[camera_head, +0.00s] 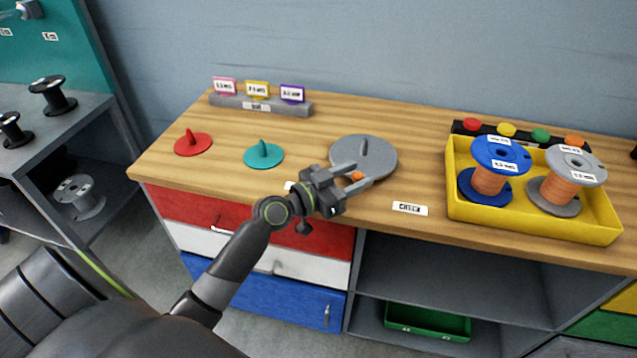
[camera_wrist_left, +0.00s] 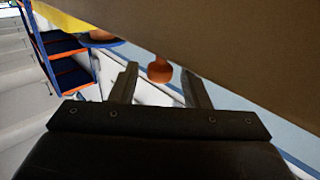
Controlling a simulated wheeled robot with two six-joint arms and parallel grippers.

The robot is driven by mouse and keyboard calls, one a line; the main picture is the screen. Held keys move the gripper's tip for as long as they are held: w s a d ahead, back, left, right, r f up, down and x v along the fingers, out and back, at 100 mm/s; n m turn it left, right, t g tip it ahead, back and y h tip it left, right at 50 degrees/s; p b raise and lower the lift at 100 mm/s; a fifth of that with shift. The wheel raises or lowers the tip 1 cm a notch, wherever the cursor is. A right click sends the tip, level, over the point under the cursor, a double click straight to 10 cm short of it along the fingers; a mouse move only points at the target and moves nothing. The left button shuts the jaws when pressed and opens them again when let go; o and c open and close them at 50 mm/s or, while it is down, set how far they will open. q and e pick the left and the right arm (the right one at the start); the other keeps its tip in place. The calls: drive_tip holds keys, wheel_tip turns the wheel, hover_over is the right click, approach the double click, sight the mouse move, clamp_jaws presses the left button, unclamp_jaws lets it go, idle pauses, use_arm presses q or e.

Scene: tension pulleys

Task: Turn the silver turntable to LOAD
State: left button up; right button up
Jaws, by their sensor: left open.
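The silver turntable (camera_head: 374,153) is a round grey disc with a raised fin, lying on the wooden bench top in the head view. An orange knob (camera_head: 357,177) stands at its near edge. My left gripper (camera_head: 358,174) reaches in from the near left, its open fingers on either side of the knob. In the left wrist view the orange knob (camera_wrist_left: 159,70) shows between the two fingertips (camera_wrist_left: 158,75), with gaps at both sides. A white label (camera_head: 410,208) lies right of the disc; I cannot read it surely. Another label is partly hidden by the gripper.
A teal disc (camera_head: 263,156) and a red disc (camera_head: 193,144) lie left of the turntable. A yellow tray (camera_head: 530,222) with two copper-wound spools stands at the right. A grey rack (camera_head: 262,104) with three tags is at the back. Bare wood (camera_head: 420,165) separates turntable and tray.

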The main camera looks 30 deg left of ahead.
use_arm(q)
drive_tip(key=b+v, duration=0.4)
drive_tip(key=v, duration=1.2)
use_arm(e)
drive_tip(key=shift+w+a+r, duration=0.1)
drive_tip(key=shift+w, duration=0.65)
drive_tip(key=shift+w+a+r, duration=0.15)
drive_tip(key=shift+w, duration=0.55)
drive_tip(key=shift+w+a+r, duration=0.1)
drive_tip(key=shift+w, duration=0.65)
use_arm(q)
drive_tip(key=shift+s, duration=0.1)
